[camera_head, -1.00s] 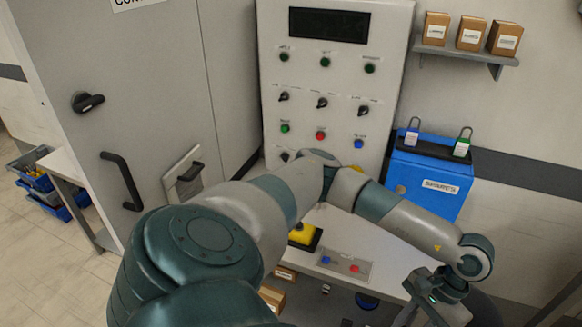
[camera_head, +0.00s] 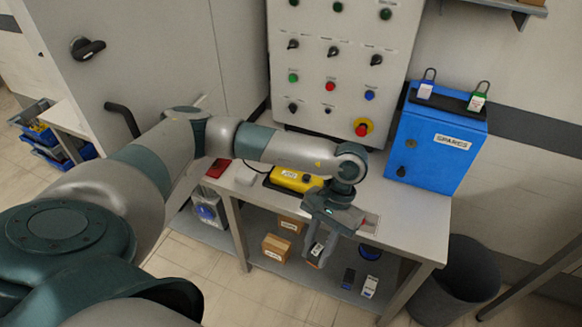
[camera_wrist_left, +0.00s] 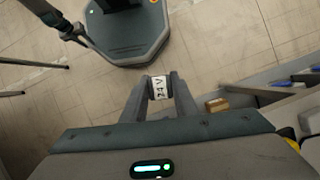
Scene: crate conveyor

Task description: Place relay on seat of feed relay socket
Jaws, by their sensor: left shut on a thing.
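My left gripper (camera_head: 314,262) is in front of the workbench and points down past its front edge. In the left wrist view my left gripper (camera_wrist_left: 159,90) is shut on a small relay (camera_wrist_left: 159,87) with a white label reading 24 V. The relay (camera_head: 317,250) also shows between the fingers in the head view. It is held in the air, clear of the floor and bench. I cannot make out the feed relay socket in either view.
The workbench (camera_head: 415,225) carries a yellow device (camera_head: 293,179). A blue spares cabinet (camera_head: 437,143) stands at its back right. Cardboard boxes (camera_head: 277,247) sit on the lower shelf. A control panel (camera_head: 338,65) is behind; a large grey cabinet (camera_head: 150,60) is at left. A dark bin (camera_head: 455,285) stands at right.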

